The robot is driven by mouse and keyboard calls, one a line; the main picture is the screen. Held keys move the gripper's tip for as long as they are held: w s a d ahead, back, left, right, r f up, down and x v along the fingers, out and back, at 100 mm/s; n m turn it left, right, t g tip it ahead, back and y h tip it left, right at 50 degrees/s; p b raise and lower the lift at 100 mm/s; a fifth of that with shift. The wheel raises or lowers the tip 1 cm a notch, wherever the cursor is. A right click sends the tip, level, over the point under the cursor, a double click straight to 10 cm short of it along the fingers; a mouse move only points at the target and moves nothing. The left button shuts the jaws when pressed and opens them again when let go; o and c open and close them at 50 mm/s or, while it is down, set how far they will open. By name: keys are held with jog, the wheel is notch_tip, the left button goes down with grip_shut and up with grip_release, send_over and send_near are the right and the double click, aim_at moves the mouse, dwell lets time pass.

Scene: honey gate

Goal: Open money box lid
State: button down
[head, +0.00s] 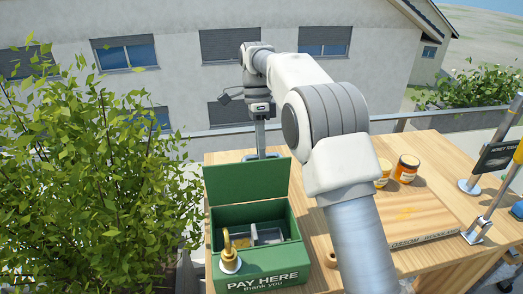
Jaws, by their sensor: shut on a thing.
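The green money box (262,262) stands at the front left of the wooden table, with "PAY HERE thank you" on its front. Its green lid (248,183) stands raised, nearly upright, along the back edge. The inside is open to view, with grey compartments. A gold curved piece with a round pale base (229,258) is at the box's front left corner. My gripper (262,156) is at the lid's top edge, at the end of my arm reaching over from the right. It is shut on the lid; the fingertips are small and partly hidden.
Two orange-labelled jars (406,168) stand on the table, right of my arm. A wooden board (415,220) lies in front of them. Metal stands (478,228) are at the right edge. A leafy bush (85,165) is close on the left. A railing runs behind the table.

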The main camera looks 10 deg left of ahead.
jog(key=shift+f, duration=0.4)
jog(key=c, duration=0.8)
grip_release()
jog(key=shift+r, duration=0.2)
jog(key=shift+r, duration=0.15)
jog(key=shift+r, duration=0.4)
notch_tip(320, 180, up, 3)
jog(key=shift+f, duration=0.2)
jog(key=s+d+r+b, duration=0.1)
jog(key=s+d+r, duration=0.1)
jog(key=d+r, duration=0.5)
jog(key=shift+d+r+b, duration=0.15)
jog(key=shift+d+b, duration=0.15)
jog(key=shift+d, duration=1.95)
